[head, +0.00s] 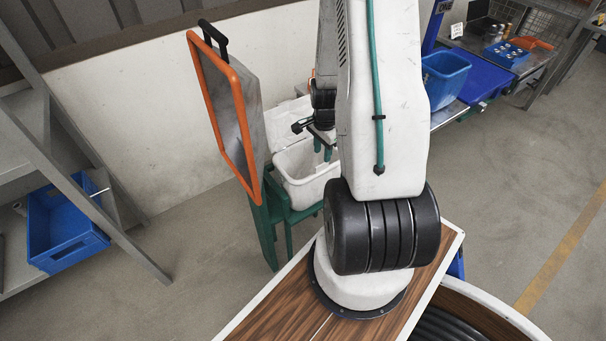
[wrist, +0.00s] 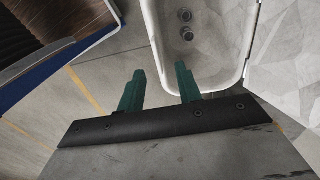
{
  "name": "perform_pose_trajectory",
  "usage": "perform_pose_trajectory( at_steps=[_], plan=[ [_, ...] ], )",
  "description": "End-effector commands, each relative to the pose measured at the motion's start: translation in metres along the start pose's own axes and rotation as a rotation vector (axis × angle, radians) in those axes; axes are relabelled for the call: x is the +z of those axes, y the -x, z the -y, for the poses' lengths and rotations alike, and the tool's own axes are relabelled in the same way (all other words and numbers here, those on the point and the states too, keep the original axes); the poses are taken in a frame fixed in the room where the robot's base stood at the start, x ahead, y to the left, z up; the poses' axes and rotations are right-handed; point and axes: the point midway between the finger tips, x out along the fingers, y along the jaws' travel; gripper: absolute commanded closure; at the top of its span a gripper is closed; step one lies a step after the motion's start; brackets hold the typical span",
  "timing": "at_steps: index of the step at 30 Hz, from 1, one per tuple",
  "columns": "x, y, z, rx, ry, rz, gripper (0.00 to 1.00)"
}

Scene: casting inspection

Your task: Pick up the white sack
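I cannot make out a separate white sack with certainty. A white, open-topped bin (head: 306,188) stands on a green stand in the head view, beside my arm. In the wrist view the bin (wrist: 249,45) has pale, faceted surfaces inside and two dark round fittings. A similar pale, faceted panel (wrist: 290,70) lies to its right; in the head view a white panel (head: 284,122) stands behind the bin. My gripper (head: 323,150) is over the bin's opening in the head view.
An orange-framed panel (head: 240,115) with a black handle leans left of the bin. A blue crate (head: 68,225) sits on the left shelf. Another blue bin (head: 444,80) and a workbench stand at the back right. Floor is clear at the lower left.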

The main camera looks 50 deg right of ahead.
Motion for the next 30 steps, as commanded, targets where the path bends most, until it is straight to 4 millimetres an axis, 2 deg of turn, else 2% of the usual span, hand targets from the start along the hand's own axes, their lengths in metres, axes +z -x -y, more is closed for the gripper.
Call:
perform_pose_trajectory(
  at_steps=[11,18,22,28,29,30],
  plan=[
    [0.005,-0.041,-0.002,0.005,-0.004,0.003,0.65],
    [0.003,-0.074,-0.003,0.004,-0.006,0.002,0.65],
    [0.002,-0.082,-0.003,0.002,-0.007,0.001,0.65],
    [0.001,-0.083,-0.003,0.001,-0.008,0.001,0.65],
    [0.001,-0.082,-0.003,0.002,-0.008,0.001,0.68],
    [0.001,-0.082,-0.003,0.002,-0.008,0.001,0.79]
  ],
)
